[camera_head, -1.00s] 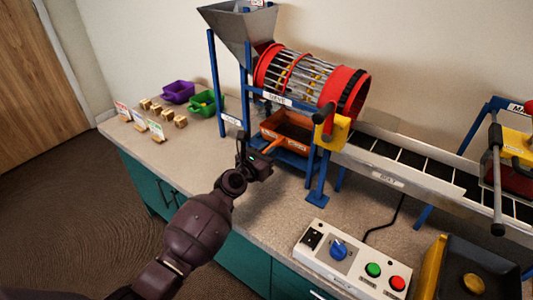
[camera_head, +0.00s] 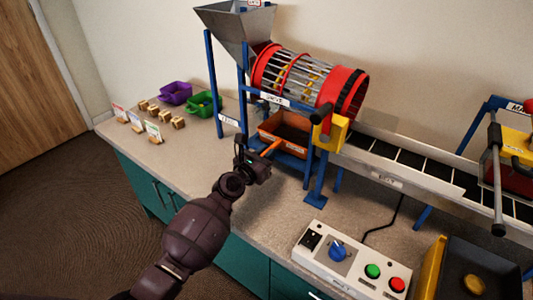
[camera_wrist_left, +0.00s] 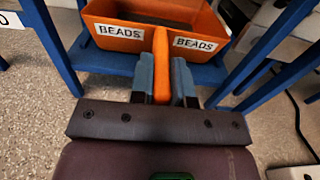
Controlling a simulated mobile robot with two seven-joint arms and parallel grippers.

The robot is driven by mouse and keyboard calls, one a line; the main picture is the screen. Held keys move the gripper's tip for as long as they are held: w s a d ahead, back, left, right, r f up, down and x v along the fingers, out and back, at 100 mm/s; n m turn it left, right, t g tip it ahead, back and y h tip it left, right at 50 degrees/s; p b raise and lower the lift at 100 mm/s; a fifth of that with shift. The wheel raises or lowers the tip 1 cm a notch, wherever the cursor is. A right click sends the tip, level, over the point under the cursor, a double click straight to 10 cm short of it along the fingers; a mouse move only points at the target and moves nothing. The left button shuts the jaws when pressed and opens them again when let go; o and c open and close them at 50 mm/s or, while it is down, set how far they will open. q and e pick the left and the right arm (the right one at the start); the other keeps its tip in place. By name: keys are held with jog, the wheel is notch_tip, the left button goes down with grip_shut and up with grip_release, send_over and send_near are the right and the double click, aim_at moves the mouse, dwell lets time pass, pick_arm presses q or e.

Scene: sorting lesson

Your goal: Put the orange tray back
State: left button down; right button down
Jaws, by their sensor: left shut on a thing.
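The orange tray (camera_head: 286,133) sits under the sieve drum, between the blue legs of the stand. In the left wrist view the tray (camera_wrist_left: 205,20) carries two "BEADS" labels and rests over a blue shelf (camera_wrist_left: 110,62). An orange handle sticks out from its front toward me. My left gripper (camera_head: 262,159) is at the front of the stand. In the left wrist view its fingers (camera_wrist_left: 162,80) are shut on the handle, one on each side. The tray's inside looks dark and its back is hidden. My right gripper is not in view.
The red sieve drum (camera_head: 310,80) and grey hopper (camera_head: 236,25) stand above the tray. Blue legs (camera_head: 316,180) flank it closely. A control box (camera_head: 350,262) is at front right, beside a conveyor (camera_head: 400,165). Purple (camera_head: 175,93) and green (camera_head: 204,104) bins stand left.

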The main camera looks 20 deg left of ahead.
pick_arm(q)
jog(key=shift+r, duration=0.1)
jog(key=c, duration=1)
grip_release()
